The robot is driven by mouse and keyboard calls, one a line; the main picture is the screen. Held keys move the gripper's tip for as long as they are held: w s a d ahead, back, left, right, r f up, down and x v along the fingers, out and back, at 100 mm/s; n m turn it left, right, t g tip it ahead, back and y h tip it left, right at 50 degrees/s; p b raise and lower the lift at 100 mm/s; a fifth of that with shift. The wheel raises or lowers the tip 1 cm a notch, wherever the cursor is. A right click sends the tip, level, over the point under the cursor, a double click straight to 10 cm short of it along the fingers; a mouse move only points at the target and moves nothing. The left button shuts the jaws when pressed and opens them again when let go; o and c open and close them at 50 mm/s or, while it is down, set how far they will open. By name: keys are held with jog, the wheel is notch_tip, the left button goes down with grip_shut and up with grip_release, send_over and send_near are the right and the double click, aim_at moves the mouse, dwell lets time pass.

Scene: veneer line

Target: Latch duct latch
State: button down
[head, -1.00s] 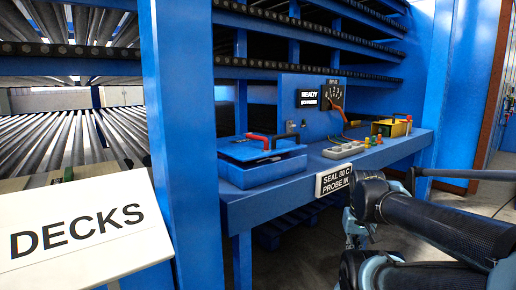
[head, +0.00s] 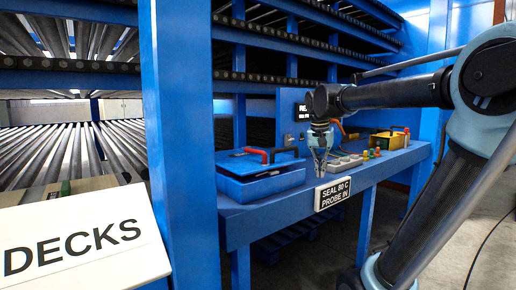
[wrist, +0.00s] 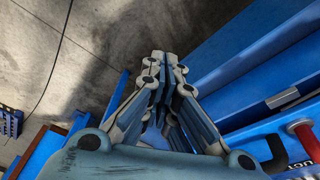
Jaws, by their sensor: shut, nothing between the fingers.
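A blue box (head: 262,183) sits on the left part of the blue bench. A red handle (head: 256,156) and a black handle (head: 284,152) stand at its top. I cannot tell which of them is the duct latch. In the wrist view, a partly cut-off label reading "UCT" (wrist: 284,98) shows at the right edge, near a red handle (wrist: 307,138) and a black handle (wrist: 274,155). My gripper (head: 320,171) is shut and empty, pointing down near the bench's front edge, right of the box and apart from it. It also fills the middle of the wrist view (wrist: 163,60).
The bench (head: 235,216) carries a row of grey buttons, small coloured pegs and a yellow box (head: 387,140). A "SEAL 80 C PROBE IN" sign (head: 332,193) hangs on its front edge. A blue post (head: 178,150) and a "DECKS" sign (head: 75,245) stand left. Roller decks rise behind.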

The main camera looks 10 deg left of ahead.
jog(key=w+a+r+m, duration=0.1)
jog(key=w+a+r, duration=0.3)
jog(key=w+a, duration=0.3)
jog(key=w+a+r+m+h, duration=0.1)
jog(key=w+a+r, duration=0.4)
jog(key=a, duration=0.5)
jog(key=w+a+r+m, duration=0.2)
jog(key=w+a+r, duration=0.2)
jog(key=w+a, duration=0.3)
jog(key=shift+t, duration=0.4)
jog(key=x, duration=0.3)
jog(key=s+x, duration=0.1)
jog(key=x, duration=0.5)
jog(key=shift+s+a+f, duration=0.1)
jog(key=shift+a+f, duration=0.25)
jog(key=shift+f, duration=0.05)
jog(key=shift+s+a+r, duration=0.2)
jog(key=shift+s+a, duration=0.2)
jog(key=shift+s, duration=0.2)
jog(key=shift+s+a+r, duration=0.25)
jog(key=shift+s+a, duration=0.1)
jog(key=shift+s, duration=0.2)
jog(key=shift+s+a+r, duration=0.15)
jog(key=shift+s+a, duration=0.25)
jog(key=shift+s, duration=0.15)
